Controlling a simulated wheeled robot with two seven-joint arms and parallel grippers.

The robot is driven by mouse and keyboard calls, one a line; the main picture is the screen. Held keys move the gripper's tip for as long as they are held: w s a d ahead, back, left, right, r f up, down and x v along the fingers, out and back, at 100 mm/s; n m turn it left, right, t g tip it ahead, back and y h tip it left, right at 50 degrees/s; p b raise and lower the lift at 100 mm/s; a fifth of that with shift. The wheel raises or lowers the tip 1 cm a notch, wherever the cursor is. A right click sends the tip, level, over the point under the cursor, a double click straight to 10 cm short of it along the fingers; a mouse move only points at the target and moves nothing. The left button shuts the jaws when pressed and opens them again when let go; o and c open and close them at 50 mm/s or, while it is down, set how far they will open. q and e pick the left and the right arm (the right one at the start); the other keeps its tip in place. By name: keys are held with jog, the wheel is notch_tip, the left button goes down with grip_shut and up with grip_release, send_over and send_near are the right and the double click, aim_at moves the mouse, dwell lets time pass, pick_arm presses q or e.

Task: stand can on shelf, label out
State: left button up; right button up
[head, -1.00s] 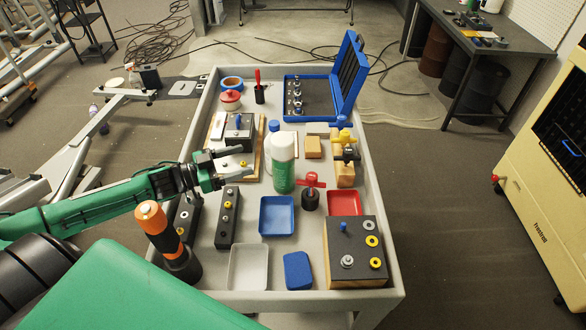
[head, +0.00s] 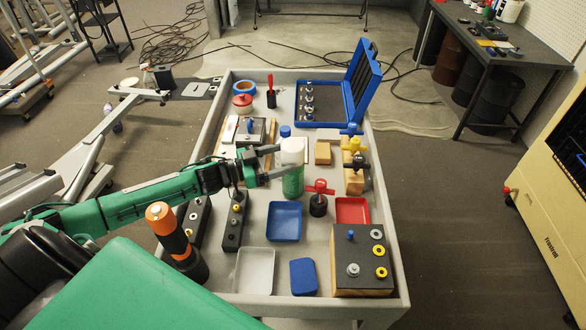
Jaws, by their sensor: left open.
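My left gripper (head: 284,164) reaches in from the left at the can's upper part. I cannot make out which way the label faces. No shelf is clearly seen. My right gripper is not in view.
A blue cap (head: 285,131) shows just behind the can. A blue open case (head: 318,123) is at the back. A cream cabinet (head: 545,190) stands at the right.

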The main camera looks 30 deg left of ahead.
aim_at(298, 155)
pick_arm(q)
jog(key=p+x, duration=0.1)
jog(key=x, duration=0.4)
jog(key=shift+s+f+p, duration=0.1)
jog(key=shift+p, duration=0.3)
jog(key=shift+d+f, duration=0.1)
jog(key=shift+d, duration=0.2)
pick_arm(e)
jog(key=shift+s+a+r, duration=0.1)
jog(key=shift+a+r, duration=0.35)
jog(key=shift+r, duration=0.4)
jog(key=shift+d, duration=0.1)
pick_arm(q)
jog(key=shift+c, duration=1.3)
jog(key=c, duration=1.1)
grip_shut()
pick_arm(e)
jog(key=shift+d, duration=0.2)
pick_arm(q)
jog(key=shift+w, duration=0.25)
